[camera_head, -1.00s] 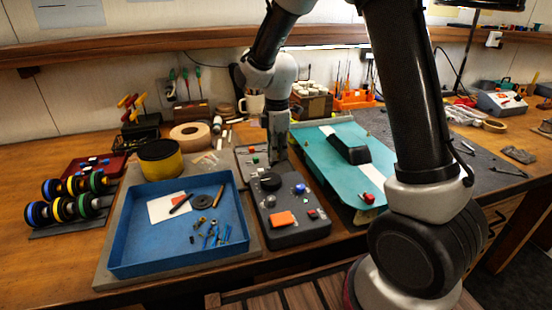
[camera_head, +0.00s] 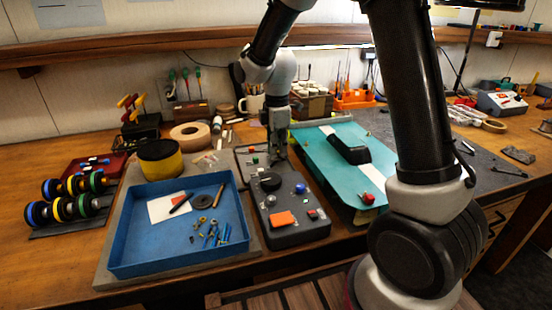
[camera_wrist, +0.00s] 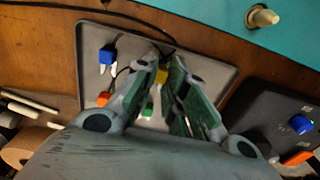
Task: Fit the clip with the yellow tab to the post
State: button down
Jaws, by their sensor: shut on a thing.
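The clip's yellow tab (camera_wrist: 162,75) shows between my fingertips in the wrist view; its metal part cannot be made out. My gripper (camera_wrist: 165,82) is shut on this clip, over the small grey tray (camera_wrist: 222,72). In the head view my gripper (camera_head: 279,156) is between the tray and the turquoise car body (camera_head: 312,152), and the clip is hidden. A pale post (camera_wrist: 262,17) stands on the turquoise body, apart from my gripper, at the wrist view's upper right. I cannot tell whether it is the task's post.
Clips with blue (camera_wrist: 107,57), red (camera_wrist: 103,98) and green (camera_wrist: 148,108) tabs lie in the tray. A dark control box (camera_head: 290,212) is in front of my gripper. A blue bin (camera_head: 150,262) stands to the left. A red-tabbed piece (camera_head: 368,198) is on the body's near corner.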

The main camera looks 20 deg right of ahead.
jog(key=shift+r, duration=1.95)
